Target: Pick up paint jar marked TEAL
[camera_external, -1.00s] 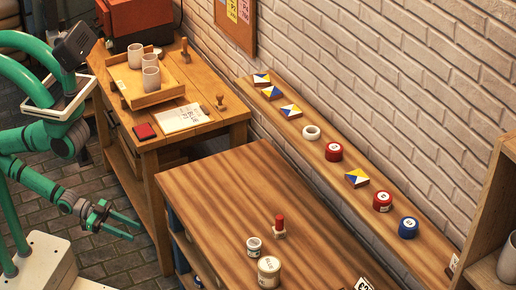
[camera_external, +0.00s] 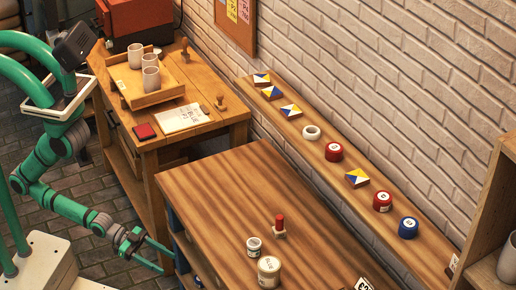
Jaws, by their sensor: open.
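A small white jar (camera_external: 254,247) with a dark-marked label stands upright on the front wooden table (camera_external: 215,190). A larger cream jar (camera_external: 269,272) with a label stands close beside it, toward the bottom of the picture. Both labels are too small to read surely, so I cannot tell which jar is marked TEAL. My gripper (camera_external: 167,261) is open and empty. It is left of the table's left edge in the picture, apart from both jars.
A red-handled stamp (camera_external: 280,227) stands near the jars. The back table bears a tray of cups (camera_external: 151,98). The front table's upper left is clear.

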